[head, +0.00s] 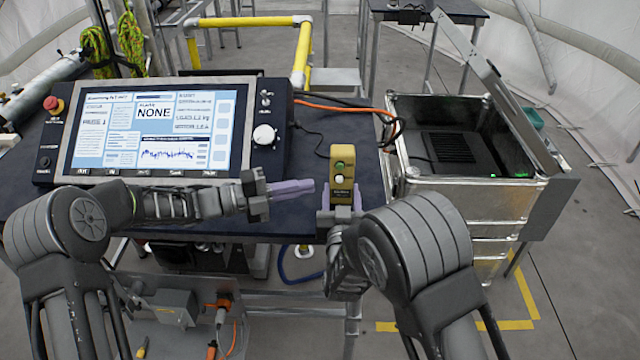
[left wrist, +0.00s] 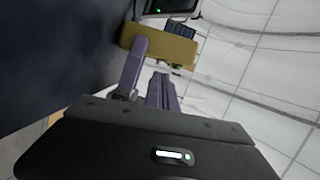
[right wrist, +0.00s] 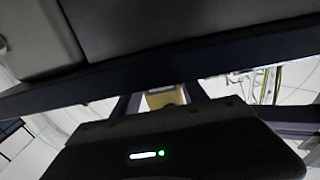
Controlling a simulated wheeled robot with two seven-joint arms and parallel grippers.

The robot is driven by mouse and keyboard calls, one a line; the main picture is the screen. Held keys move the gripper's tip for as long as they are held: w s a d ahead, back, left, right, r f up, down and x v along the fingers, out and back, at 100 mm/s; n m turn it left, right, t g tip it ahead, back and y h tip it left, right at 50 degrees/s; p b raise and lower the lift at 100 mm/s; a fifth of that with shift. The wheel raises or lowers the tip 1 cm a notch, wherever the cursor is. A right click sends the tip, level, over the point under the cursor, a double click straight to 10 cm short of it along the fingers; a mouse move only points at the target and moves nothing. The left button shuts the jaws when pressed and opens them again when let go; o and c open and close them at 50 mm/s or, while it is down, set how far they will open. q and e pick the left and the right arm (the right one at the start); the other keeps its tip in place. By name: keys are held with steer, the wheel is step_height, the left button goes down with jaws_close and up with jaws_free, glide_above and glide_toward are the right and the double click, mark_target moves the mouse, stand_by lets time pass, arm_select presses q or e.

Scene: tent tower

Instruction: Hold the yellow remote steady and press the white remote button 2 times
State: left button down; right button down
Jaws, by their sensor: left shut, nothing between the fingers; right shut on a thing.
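The yellow remote (head: 343,165) stands upright near the front edge of the dark table, with a green button above a white button (head: 340,180) on its face. It also shows in the left wrist view (left wrist: 165,45) and, in part, in the right wrist view (right wrist: 164,97). My right gripper (head: 340,212) is shut on the remote's lower part from the front. My left gripper (head: 312,187) is shut and empty, its purple fingertips pointing right, just left of the remote at about the height of the white button. A small gap seems to lie between them.
A control console with a screen (head: 150,130) fills the table's left half. An orange cable (head: 340,106) runs behind the remote to an open metal crate (head: 480,188) on the right. Bare table top (head: 300,150) lies between console and remote.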

arm_select(q)
steer(key=shift+v, duration=1.7)
arm_select(e)
steer(key=shift+f, duration=0.3)
arm_select(q)
steer(key=shift+s+d, duration=0.1)
arm_select(e)
steer(key=c, duration=1)
jaws_free()
steer(key=shift+r, duration=0.1)
steer(key=shift+o, duration=1.4)
steer(key=shift+w, duration=0.15)
steer(key=shift+o, duration=1)
steer(key=shift+r, duration=0.1)
steer(key=s, duration=1.2)
steer(key=shift+s, duration=0.15)
